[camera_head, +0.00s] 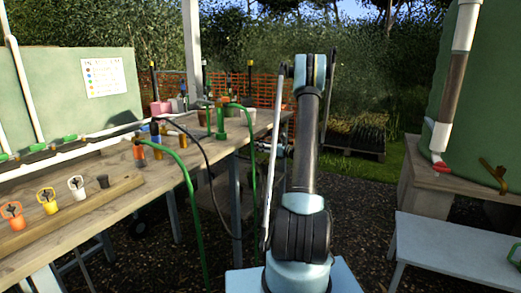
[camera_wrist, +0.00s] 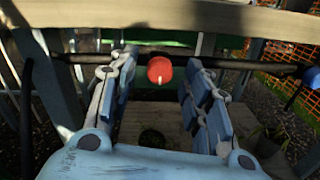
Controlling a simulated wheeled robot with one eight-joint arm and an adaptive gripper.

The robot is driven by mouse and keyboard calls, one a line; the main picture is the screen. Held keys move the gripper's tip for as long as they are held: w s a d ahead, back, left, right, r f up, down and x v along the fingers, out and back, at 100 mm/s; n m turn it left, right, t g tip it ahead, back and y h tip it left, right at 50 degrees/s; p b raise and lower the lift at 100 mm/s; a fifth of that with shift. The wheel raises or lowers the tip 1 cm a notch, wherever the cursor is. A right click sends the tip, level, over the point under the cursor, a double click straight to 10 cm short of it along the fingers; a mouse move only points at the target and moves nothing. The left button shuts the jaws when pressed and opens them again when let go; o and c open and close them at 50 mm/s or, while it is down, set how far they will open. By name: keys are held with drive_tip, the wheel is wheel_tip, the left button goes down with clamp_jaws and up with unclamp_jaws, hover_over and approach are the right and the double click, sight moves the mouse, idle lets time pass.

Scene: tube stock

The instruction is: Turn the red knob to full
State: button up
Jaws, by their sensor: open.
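The red knob (camera_wrist: 160,70) shows in the wrist view, round, with a pale mark at its lower middle. It sits in front of a dark horizontal pipe (camera_wrist: 235,64) below a wooden edge. My gripper (camera_wrist: 159,80) is open, with one blue finger pad to the left of the knob and one to the right. Gaps show between the pads and the knob, so they appear not to touch it. In the head view my arm stands in the middle, and I cannot make out this knob there.
The wooden bench (camera_head: 120,205) on the left carries orange, yellow and white knobs. Green and black hoses hang off its edge. A blue-grey low table (camera_head: 455,248) and a large green tank (camera_head: 475,80) stand right. An orange mesh fence (camera_head: 270,92) is behind.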

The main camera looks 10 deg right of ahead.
drive_tip(key=v, duration=1.1)
drive_tip(key=shift+s+d, duration=0.2)
drive_tip(key=shift+d, duration=0.05)
drive_tip(key=s+a+r+n+g+h, duration=0.3)
drive_tip(key=s+a+n, duration=0.45)
drive_tip(key=s, duration=0.25)
drive_tip(key=s+a+r+n+g+h, duration=0.35)
drive_tip(key=s+a+n, duration=0.25)
drive_tip(key=s+a, duration=0.3)
drive_tip(key=s+d+f+n+g+h, duration=0.1)
drive_tip(key=s+d+f+n+h, duration=0.1)
drive_tip(key=s, duration=0.7)
drive_tip(key=s+d+f+n+h, duration=0.2)
drive_tip(key=s+f+n+h, duration=0.1)
drive_tip(key=s+n, duration=0.4)
drive_tip(key=s+d+f+n+g+h, duration=0.1)
drive_tip(key=s+n, duration=0.4)
drive_tip(key=s, duration=0.8)
wheel_tip(320, 180, down, 3)
drive_tip(key=shift+d+r+g+h, duration=0.15)
drive_tip(key=shift+d+g+h, duration=0.25)
drive_tip(key=shift+h, duration=0.35)
drive_tip(key=shift+n, duration=0.25)
